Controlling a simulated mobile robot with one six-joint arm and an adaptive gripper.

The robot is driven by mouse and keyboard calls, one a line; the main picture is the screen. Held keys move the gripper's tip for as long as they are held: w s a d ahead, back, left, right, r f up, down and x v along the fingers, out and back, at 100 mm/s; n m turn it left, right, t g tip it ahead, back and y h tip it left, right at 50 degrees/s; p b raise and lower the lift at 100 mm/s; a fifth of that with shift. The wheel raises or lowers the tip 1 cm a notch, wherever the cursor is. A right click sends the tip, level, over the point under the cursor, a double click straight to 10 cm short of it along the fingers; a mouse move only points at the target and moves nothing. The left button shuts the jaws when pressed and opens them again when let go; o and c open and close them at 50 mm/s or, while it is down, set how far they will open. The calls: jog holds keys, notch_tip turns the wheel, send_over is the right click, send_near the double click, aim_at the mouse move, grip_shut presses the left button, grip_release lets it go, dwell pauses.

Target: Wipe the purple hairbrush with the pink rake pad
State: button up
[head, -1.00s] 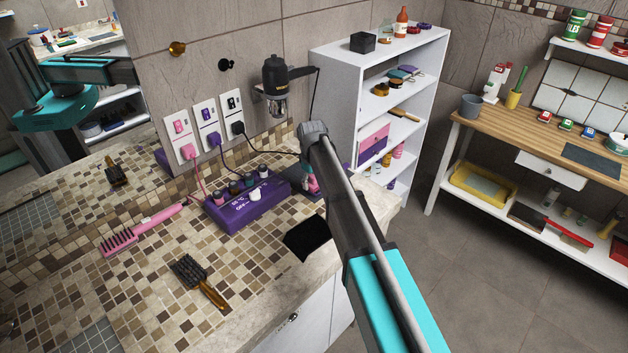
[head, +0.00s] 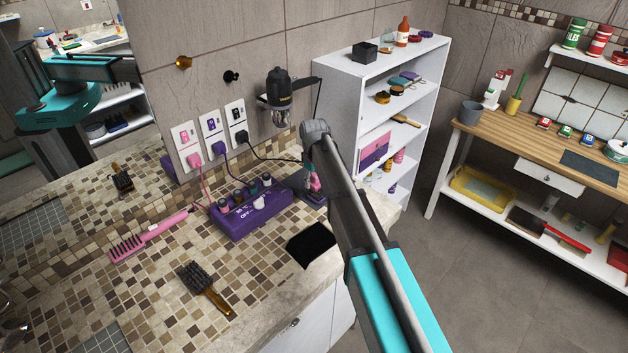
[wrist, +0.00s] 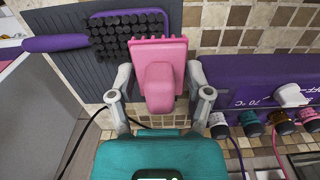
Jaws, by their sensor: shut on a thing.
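My gripper (wrist: 160,92) is shut on the pink rake pad (wrist: 160,78), with a finger on each side of its block. The purple hairbrush (wrist: 55,43) lies on a dark ribbed mat (wrist: 70,75) in the wrist view, black bristles facing up and handle to the left. The pad's toothed edge overlaps the lower right of the bristles in that view; I cannot tell if they touch. In the head view my arm mostly hides the gripper and brush; a bit of the pink pad (head: 315,183) shows beside it.
A pink comb (head: 150,235), a brown-handled brush (head: 207,290) and a black cloth (head: 312,245) lie on the tiled counter. A white shelf (head: 345,95) stands behind.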

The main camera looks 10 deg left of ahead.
aim_at(314, 174)
jog(key=shift+r+p, duration=0.55)
jog(key=shift+r, duration=0.3)
jog(key=shift+r+p, duration=1.5)
